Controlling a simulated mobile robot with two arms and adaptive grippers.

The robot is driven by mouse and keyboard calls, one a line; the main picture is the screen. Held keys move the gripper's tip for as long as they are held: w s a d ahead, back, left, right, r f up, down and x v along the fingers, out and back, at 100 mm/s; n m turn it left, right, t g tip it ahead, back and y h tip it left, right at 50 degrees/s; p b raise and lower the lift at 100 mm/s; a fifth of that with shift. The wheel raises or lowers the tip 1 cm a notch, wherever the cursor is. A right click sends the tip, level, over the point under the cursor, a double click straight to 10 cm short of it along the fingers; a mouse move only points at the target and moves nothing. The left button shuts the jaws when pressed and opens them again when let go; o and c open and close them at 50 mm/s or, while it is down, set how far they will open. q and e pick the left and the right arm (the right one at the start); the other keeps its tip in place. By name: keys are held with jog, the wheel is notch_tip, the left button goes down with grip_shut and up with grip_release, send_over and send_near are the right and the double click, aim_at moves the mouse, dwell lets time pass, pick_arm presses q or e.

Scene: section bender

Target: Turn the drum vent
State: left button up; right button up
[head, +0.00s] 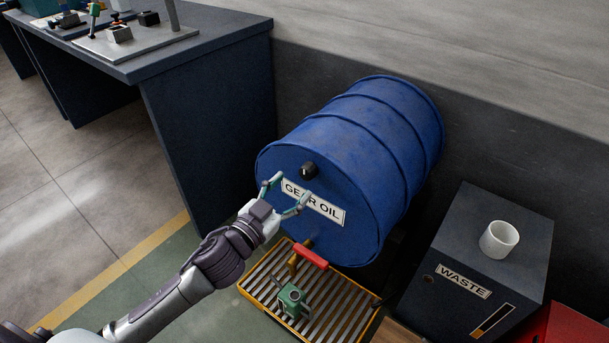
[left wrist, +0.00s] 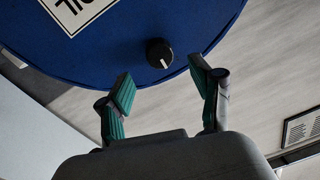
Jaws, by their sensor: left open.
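The drum vent is a small black knob (head: 309,170) high on the front face of the blue drum (head: 350,135), which lies on its side. In the left wrist view the vent (left wrist: 159,53) has a white line on it and stands beyond the fingertips, roughly between them. My left gripper (head: 289,191) is open and empty in front of the drum face, just below the vent in the head view. Its two green-padded fingers (left wrist: 160,84) are spread and apart from the vent. My right gripper is not in view.
A dark waste cabinet (head: 468,240) with a white cup (head: 499,239) stands at right. A dark workbench (head: 215,120) stands at left.

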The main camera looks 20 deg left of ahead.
aim_at(305, 174)
pick_arm(q)
jog(key=x, duration=0.5)
jog(key=shift+w, duration=0.1)
jog(key=shift+w+d, duration=0.15)
jog(key=shift+w, duration=0.15)
jog(key=c, duration=1.1)
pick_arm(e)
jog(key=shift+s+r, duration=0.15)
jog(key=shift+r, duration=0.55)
